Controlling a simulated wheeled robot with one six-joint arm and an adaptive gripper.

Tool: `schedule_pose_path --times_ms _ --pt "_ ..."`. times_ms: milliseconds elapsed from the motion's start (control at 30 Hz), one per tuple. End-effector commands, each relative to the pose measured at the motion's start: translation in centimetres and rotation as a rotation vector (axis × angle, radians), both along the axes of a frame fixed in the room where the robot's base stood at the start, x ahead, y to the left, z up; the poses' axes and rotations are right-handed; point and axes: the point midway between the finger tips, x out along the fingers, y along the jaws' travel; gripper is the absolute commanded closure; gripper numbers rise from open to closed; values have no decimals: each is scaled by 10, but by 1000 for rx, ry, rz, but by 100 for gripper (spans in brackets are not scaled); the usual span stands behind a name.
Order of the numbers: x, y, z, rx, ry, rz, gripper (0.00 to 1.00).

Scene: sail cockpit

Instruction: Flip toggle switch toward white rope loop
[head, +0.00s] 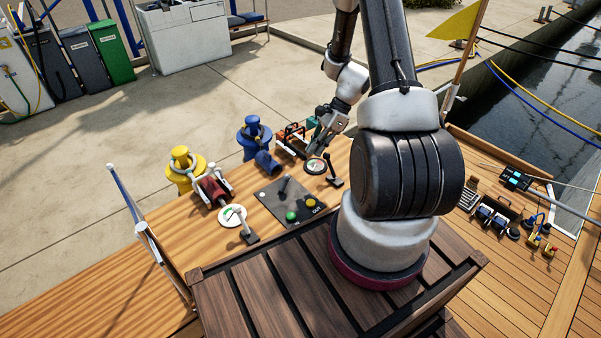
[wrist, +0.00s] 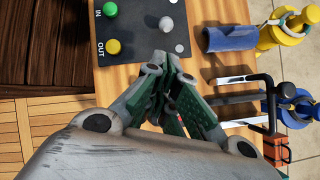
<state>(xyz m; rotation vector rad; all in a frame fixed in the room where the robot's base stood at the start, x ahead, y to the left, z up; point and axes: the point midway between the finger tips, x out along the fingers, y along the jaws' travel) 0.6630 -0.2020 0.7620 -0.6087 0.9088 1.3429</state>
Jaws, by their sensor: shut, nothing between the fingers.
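The toggle switch (head: 285,184) is a short dark lever on a dark panel (head: 268,203), beyond a green button and a yellow button. In the wrist view, the switch (wrist: 166,24) shows end-on as a grey knob on the panel (wrist: 143,30). My gripper (head: 318,146) is to the right of and beyond the panel in the head view. In the wrist view, its fingertips (wrist: 165,62) are together and empty, near the panel's edge and apart from the knob. A white ring (wrist: 284,14) shows around the yellow winch; I cannot tell whether it is the rope loop.
A yellow winch (head: 181,166) and a blue winch (head: 253,137) stand along the far edge. Round dials (head: 232,215) and black levers (head: 333,177) flank the panel. Bare wood (head: 170,245) is clear at the left.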

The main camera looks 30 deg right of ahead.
Motion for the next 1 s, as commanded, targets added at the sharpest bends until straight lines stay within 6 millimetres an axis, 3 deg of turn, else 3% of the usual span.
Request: schedule_pose_path --times_ms 233,700,1000 --pt "-1 8 -11 0 1 2 100" --pt "-2 50 -75 0 0 4 100" --pt "-2 55 -84 -1 -1 4 100"
